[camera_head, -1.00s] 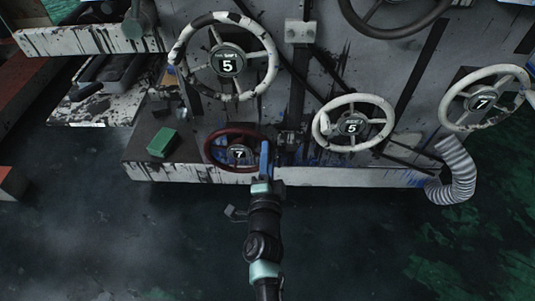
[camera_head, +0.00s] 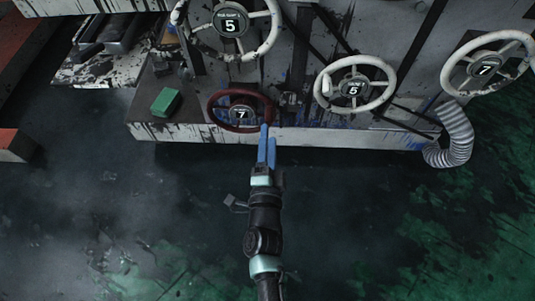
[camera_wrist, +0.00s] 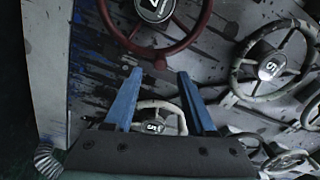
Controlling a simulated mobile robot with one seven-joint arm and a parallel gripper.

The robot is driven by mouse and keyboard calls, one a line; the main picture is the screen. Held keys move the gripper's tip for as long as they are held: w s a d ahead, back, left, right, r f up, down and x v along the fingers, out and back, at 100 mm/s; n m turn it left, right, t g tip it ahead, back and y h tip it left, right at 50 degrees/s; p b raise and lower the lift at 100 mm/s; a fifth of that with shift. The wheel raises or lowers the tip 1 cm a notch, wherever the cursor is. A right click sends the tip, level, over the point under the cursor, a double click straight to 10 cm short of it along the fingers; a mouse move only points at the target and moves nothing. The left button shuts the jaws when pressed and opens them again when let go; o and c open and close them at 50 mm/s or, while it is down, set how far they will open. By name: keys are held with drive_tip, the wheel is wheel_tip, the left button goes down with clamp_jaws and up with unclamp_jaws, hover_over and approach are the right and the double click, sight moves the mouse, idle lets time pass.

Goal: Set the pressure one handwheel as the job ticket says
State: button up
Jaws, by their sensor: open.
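A dark red handwheel (camera_head: 213,112) sits low on the machine's front, its hub showing 7. The small label above the number is too small to read, so I cannot tell which wheel is pressure one. My gripper (camera_head: 268,133) is open and empty, its blue fingers just below the red wheel's lower right rim in the head view. In the wrist view the red wheel (camera_wrist: 155,50) lies beyond the fingertips, apart from my gripper (camera_wrist: 159,74). No readable job ticket shows.
White handwheels stand nearby: upper left (camera_head: 231,57) showing 5, right of the red wheel (camera_head: 322,90) showing 5, and far right (camera_head: 454,68) showing 7. A green block (camera_head: 166,102) rests on the ledge at left. A ribbed hose (camera_head: 457,138) hangs at right. The floor in front is mostly clear.

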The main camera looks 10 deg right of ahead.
drive_tip(key=p+v, duration=0.1)
drive_tip(key=v, duration=0.4)
drive_tip(key=shift+s, duration=0.25)
drive_tip(key=w+a+r+n+t+y+p, duration=0.2)
drive_tip(key=w+r+n, duration=0.1)
drive_tip(key=r, duration=1)
drive_tip(key=w+a+r+n+t+y+p, duration=0.2)
drive_tip(key=w+a+r+n+p, duration=0.15)
drive_tip(key=r, duration=0.95)
drive_tip(key=w+a+r+n+t+y+p, duration=0.1)
drive_tip(key=w+r+n+t, duration=0.15)
drive_tip(key=r, duration=1.15)
drive_tip(key=s+a+r+n+t+p, duration=0.15)
drive_tip(key=s+r+n+p, duration=0.4)
drive_tip(key=r, duration=1.25)
drive_tip(key=s+r+n+t+p, duration=0.25)
drive_tip(key=s+r, duration=0.55)
drive_tip(key=r, duration=0.9)
wheel_tip(320, 180, up, 38)
drive_tip(key=p, duration=3.6)
drive_tip(key=shift+p, duration=0.35)
drive_tip(key=shift+s+d+g, duration=0.1)
drive_tip(key=shift+s+g, duration=0.05)
drive_tip(key=shift+g, duration=0.1)
